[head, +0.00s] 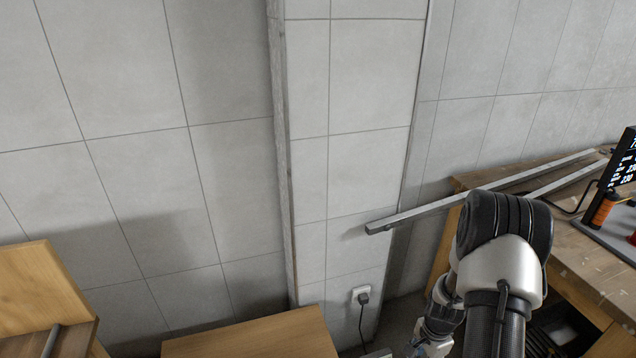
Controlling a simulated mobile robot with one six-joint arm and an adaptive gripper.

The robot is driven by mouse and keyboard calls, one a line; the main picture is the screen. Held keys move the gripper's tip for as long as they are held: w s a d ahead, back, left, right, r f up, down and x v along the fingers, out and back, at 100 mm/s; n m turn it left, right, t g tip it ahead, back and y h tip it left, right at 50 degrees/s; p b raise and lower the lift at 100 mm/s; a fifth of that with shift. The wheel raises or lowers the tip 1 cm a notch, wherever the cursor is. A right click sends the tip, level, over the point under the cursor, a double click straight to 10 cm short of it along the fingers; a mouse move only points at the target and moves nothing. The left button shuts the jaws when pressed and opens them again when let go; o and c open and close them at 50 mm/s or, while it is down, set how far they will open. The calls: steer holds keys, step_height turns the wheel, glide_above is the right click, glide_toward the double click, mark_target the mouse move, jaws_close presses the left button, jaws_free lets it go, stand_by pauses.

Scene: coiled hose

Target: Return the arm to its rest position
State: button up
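My arm shows at the lower right of the head view, with a black and light grey joint in front and smaller silver links behind it near the bottom edge. The arm is bent, and its lower parts run out of the picture. I cannot make out my gripper or its fingers. No coiled hose shows in this view.
A wooden workbench (567,240) stands at the right, close to my arm. A long metal bar (470,202) sticks out past its left edge. A black display (624,160) and an orange-and-black item (604,209) are on it. A wall socket (361,294) holds a plug. A wooden top (255,338) lies at bottom centre.

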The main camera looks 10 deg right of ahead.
steer(key=w+a+r+n+t, duration=0.1)
steer(key=a+r+n, duration=0.35)
steer(key=r, duration=0.85)
steer(key=w+a+r+n+t, duration=0.1)
steer(key=a+r+n, duration=0.35)
steer(key=r, duration=0.85)
steer(key=s+a+r+n+t, duration=0.2)
steer(key=s+a+r+n, duration=0.6)
steer(key=s+a+r, duration=0.6)
steer(key=s+a, duration=0.1)
steer(key=s, duration=0.2)
steer(key=shift+t, duration=0.3)
